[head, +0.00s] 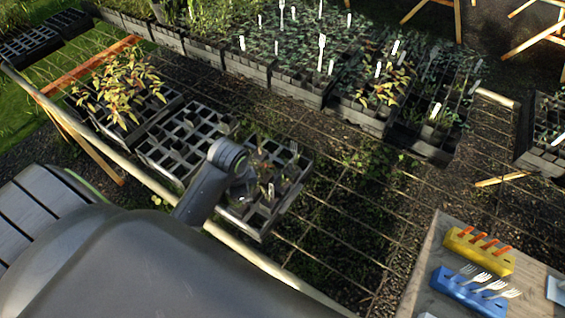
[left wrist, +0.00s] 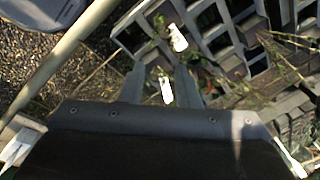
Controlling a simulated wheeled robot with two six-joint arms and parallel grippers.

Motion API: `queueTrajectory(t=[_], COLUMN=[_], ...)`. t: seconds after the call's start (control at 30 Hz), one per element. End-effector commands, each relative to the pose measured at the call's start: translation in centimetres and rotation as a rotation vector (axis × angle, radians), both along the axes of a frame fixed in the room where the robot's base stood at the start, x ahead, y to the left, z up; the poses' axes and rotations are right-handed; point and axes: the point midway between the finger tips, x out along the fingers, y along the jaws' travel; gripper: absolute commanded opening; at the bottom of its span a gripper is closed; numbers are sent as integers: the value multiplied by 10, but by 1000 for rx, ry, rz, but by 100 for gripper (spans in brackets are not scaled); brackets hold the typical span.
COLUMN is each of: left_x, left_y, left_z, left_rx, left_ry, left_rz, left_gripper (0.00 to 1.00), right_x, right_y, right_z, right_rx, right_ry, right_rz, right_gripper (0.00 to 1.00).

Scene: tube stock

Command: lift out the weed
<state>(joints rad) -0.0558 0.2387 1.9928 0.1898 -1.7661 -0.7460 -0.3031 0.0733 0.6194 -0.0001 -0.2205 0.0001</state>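A black cell tray (head: 262,213) in the head view holds a few small plants (head: 272,168) and white labels. My left arm reaches over it; its fingers are hard to make out there. In the left wrist view my left gripper (left wrist: 161,88) has its two fingers apart, pointing at the tray (left wrist: 228,60). A white label (left wrist: 166,90) shows in the gap; I cannot tell how deep. Green leaves (left wrist: 160,22) and another white label (left wrist: 178,38) are just beyond the fingertips. I cannot tell which plant is the weed. My right gripper is not in view.
An empty cell tray (head: 165,150) and a yellowish leafy plant (head: 125,85) stand to the left on the wire-mesh bench. Full seedling trays (head: 300,80) line the back. A table at lower right holds a yellow rack (head: 478,250) and a blue rack (head: 465,291).

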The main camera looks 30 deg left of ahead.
Motion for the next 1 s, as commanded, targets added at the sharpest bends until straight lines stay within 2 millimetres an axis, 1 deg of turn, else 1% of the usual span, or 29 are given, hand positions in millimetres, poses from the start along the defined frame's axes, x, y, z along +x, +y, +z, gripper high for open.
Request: queueTrajectory(t=[0.03,0.17,0.27,0.3,0.4,0.5,0.6,0.73,0.87,1.0], left_x=[11,42,69,81,110,131,143,149,149,149], left_y=[1,4,7,8,12,14,16,16,16,16], left_z=[5,14,26,33,51,69,81,86,79,64], left_rx=[8,21,30,33,35,32,28,22,22,23], left_ry=[11,50,83,96,129,154,168,177,178,178], left_rz=[-53,-212,-353,-416,-570,-698,-781,-828,-834,-832], left_gripper=[29,29,29,29,29,29,29,29,29,29], right_x=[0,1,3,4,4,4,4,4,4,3], right_y=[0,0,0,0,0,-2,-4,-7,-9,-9], right_z=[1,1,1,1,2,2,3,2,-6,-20], right_rx=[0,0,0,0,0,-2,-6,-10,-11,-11], right_ry=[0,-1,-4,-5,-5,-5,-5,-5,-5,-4], right_rz=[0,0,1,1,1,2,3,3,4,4], right_gripper=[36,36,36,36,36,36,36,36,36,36])
